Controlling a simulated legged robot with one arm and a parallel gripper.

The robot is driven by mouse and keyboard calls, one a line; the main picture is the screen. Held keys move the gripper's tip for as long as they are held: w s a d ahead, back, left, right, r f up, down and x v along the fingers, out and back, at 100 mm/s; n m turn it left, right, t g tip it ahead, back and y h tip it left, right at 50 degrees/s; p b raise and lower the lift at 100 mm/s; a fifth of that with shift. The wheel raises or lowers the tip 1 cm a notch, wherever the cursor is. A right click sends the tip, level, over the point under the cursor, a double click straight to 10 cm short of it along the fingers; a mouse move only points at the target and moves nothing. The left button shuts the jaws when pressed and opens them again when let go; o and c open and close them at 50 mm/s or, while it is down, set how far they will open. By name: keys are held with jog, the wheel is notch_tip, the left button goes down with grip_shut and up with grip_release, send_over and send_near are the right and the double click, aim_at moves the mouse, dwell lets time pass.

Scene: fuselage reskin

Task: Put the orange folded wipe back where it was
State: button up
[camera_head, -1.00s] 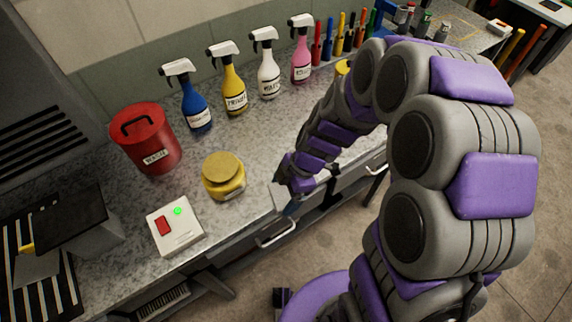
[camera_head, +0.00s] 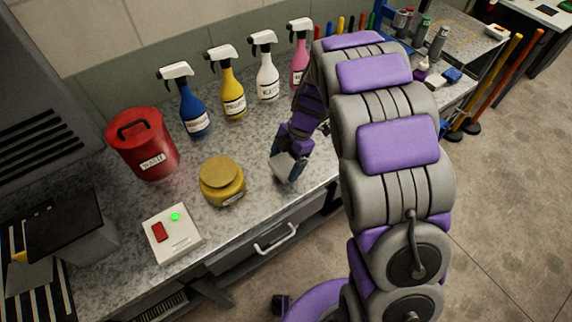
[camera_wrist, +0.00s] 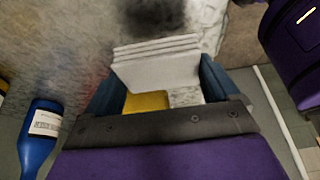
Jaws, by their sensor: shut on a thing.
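My gripper (camera_head: 286,172) hangs over the counter, to the right of the yellow jar (camera_head: 222,183). It is shut on a folded wipe, which shows in the wrist view as a pale grey-white stack of layers (camera_wrist: 157,64) between the two blue fingers. It looks pale, not orange, and no orange wipe is in sight. The head view shows only a small whitish part of it. A yellow patch (camera_wrist: 146,102) shows between the fingers below the wipe; I cannot tell what it is. I cannot tell whether the wipe touches the counter.
A red waste can (camera_head: 143,150), a white box with a red switch (camera_head: 172,234) and spray bottles, one blue (camera_head: 191,106), stand on the speckled counter (camera_head: 255,140). A drawer handle (camera_head: 274,238) juts from the front. Some counter around my gripper is clear.

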aim_at(289, 157)
jog(key=shift+w+d+f, duration=0.15)
jog(key=shift+w+f, duration=0.05)
jog(key=shift+w, duration=0.6)
notch_tip(289, 157, down, 3)
jog(key=shift+f+b, duration=0.2)
jog(key=shift+b, duration=0.4)
jog(key=shift+r, duration=0.1)
jog(key=o, duration=0.8)
jog(key=shift+c, duration=0.2)
